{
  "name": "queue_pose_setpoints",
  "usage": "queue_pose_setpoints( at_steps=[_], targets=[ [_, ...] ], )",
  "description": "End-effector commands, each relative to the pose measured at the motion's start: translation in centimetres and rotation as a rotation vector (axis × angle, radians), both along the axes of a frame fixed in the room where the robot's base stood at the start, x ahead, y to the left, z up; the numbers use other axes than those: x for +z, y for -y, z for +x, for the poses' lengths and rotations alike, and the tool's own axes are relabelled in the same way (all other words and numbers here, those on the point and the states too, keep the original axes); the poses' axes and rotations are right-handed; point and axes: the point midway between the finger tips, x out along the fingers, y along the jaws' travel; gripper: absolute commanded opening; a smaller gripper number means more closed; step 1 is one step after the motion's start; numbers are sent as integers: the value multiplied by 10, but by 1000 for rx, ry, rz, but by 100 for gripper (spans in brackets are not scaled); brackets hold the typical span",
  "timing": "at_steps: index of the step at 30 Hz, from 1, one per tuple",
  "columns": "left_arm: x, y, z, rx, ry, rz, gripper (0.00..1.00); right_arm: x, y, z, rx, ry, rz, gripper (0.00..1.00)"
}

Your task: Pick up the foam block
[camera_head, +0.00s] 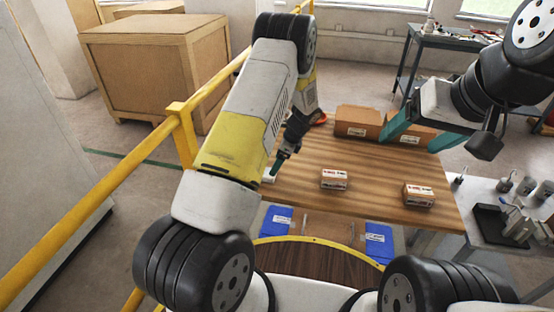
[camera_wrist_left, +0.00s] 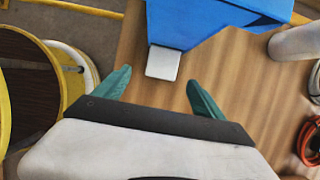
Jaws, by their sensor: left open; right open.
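A small white block, which I take to be the foam block (camera_wrist_left: 163,63), lies on the wooden table in the left wrist view, against the edge of a blue box. In the head view a small white piece (camera_head: 268,177), likely the same block, shows at the table's left edge, partly hidden by my left arm. My left gripper (camera_wrist_left: 158,79) is open, its teal fingers on either side of the line to the block, with nothing between them. My right gripper (camera_head: 408,145) is open and empty above the table's right rear part.
The blue box (camera_wrist_left: 205,22) stands just beyond the block. Two small labelled boxes, one mid-table (camera_head: 334,179) and one at right (camera_head: 418,195), and brown cartons (camera_head: 357,122) at the back occupy the wooden table (camera_head: 375,195). A yellow rail (camera_head: 90,223) runs along the left.

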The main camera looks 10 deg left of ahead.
Motion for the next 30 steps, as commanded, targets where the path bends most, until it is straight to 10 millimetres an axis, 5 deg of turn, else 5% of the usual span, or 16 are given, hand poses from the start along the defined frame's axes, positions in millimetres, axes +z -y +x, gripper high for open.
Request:
queue_pose_setpoints(
  at_steps=[15, 23, 30],
  targets=[
    [-56, -26, 5, 4, 0, 0, 80, 0, 0, 0, 0, 0, 0, 75],
    [-60, -27, 5, 4, 1, -1, 80, 0, 0, 0, 0, 0, 0, 75],
    [-60, -27, 5, 4, 1, -1, 33, 0, 0, 0, 0, 0, 0, 75]
  ],
)
